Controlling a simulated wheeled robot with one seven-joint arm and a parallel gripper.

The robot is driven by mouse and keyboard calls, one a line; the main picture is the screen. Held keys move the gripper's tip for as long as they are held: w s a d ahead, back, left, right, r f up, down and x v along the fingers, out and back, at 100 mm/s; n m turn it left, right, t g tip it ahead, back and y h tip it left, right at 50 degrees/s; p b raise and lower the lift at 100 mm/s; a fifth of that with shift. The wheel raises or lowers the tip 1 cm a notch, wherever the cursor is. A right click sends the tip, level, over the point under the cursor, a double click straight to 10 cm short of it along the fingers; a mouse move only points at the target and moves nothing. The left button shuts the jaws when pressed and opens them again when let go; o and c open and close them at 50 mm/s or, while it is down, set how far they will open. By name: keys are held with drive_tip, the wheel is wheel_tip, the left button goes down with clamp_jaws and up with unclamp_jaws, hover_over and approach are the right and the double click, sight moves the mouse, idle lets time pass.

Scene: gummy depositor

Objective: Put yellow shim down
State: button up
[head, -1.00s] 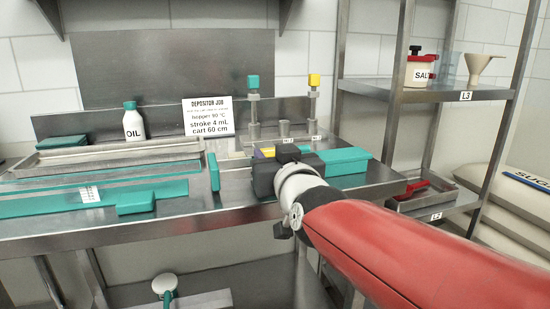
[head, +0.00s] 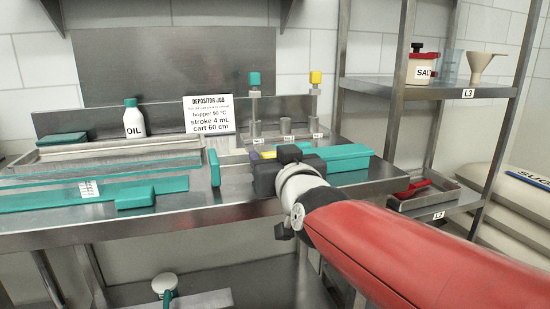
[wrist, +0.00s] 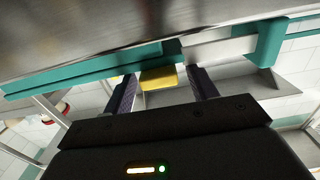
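The yellow shim (wrist: 158,78) is a small block between the two dark purple fingers of my gripper (wrist: 163,80) in the wrist view. Narrow gaps show between the shim and the fingers, so my gripper looks open around it. The shim lies close to the end of a teal bar (wrist: 95,72); I cannot tell exactly what it rests on. In the head view, a sliver of yellow shim (head: 268,155) shows behind my dark gripper body (head: 268,175), low over the right part of the steel table. The rest is hidden by the gripper.
A teal bar (head: 345,157) lies right of my gripper, and an upright teal plate (head: 214,167) stands left. Behind are teal-capped (head: 254,80) and yellow-capped (head: 315,77) posts and a sign (head: 209,115). A teal block (head: 135,198) sits near the table's front edge.

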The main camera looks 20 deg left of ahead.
drive_tip(key=shift+r+p, duration=0.7)
drive_tip(key=shift+p, duration=0.1)
drive_tip(key=b+v, duration=0.2)
drive_tip(key=v, duration=1)
